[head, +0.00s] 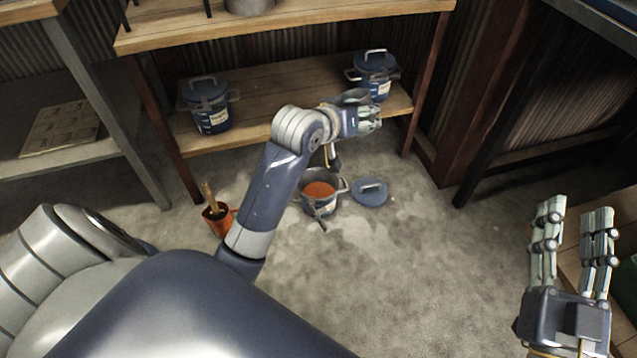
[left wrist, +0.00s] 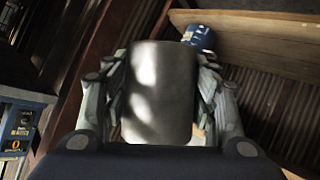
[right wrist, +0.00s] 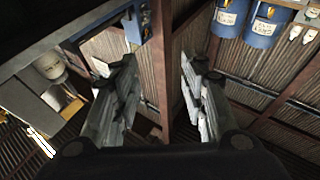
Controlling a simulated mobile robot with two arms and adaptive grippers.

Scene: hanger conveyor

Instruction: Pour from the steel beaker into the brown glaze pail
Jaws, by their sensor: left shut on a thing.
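My left gripper (head: 366,118) is shut on the steel beaker (left wrist: 160,92), a plain grey cylinder that fills the middle of the left wrist view. In the head view the hand mostly hides the beaker, so I cannot tell its tilt or contents. An open pail (head: 335,205) with orange-brown glaze (head: 319,190) stands on the floor below and a little left of this gripper. The hand is apart from the pail, up near the shelf. My right gripper (head: 572,228) is open and empty at the far right.
A blue lid (head: 370,192) lies on the floor right of the open pail. Lidded blue pails stand on the low shelf, at its left (head: 209,106) and right (head: 375,72). The floor at centre right is clear.

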